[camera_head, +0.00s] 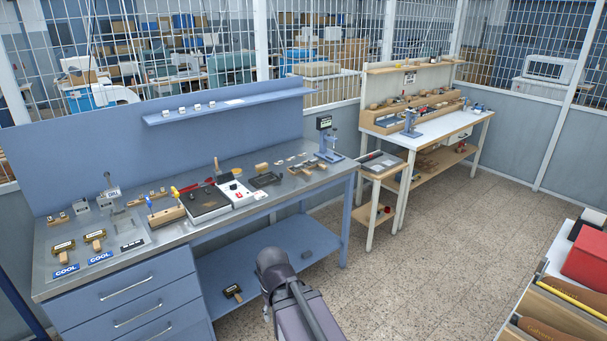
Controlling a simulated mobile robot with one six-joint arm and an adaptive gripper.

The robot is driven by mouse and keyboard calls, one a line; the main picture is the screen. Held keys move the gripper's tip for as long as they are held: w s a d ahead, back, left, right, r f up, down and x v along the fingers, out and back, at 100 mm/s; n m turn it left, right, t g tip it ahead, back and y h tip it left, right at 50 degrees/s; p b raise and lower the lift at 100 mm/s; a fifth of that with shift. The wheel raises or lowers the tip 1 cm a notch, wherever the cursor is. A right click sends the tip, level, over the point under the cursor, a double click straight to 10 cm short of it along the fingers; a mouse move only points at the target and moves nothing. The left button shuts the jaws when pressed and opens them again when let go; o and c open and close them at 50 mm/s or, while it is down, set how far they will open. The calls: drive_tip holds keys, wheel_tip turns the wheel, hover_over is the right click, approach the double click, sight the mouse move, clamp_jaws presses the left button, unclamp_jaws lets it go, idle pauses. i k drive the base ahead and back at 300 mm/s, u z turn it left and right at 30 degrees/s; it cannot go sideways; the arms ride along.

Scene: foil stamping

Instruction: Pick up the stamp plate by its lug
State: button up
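Two dark plates with wooden tops and brass-coloured faces lie at the left end of the blue workbench, a left one (63,247) and a right one (95,237). A blue COOL label (66,270) lies in front of the left one and another COOL label (100,258) in front of the right one. A similar dark piece with wood (233,292) lies on the lower shelf. I cannot tell which piece is the stamp plate, and no lug can be made out. My arm rises from the bottom centre, in front of the bench; my gripper cannot be made out.
The blue workbench (170,240) also carries a black-and-white machine (208,203), a blue press (329,145) and small tools. A white-topped bench (430,128) stands behind right. A red box (586,255) sits at the right edge. The tiled floor (420,250) between is clear.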

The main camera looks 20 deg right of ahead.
sight(298, 166)
drive_tip(key=k, duration=0.2)
drive_tip(key=u, duration=0.35)
drive_tip(key=i, duration=2)
drive_tip(key=z, duration=0.5)
drive_tip(key=i, duration=0.6)
drive_tip(key=z, duration=0.85)
drive_tip(key=i, duration=0.55)
drive_tip(key=z, duration=0.35)
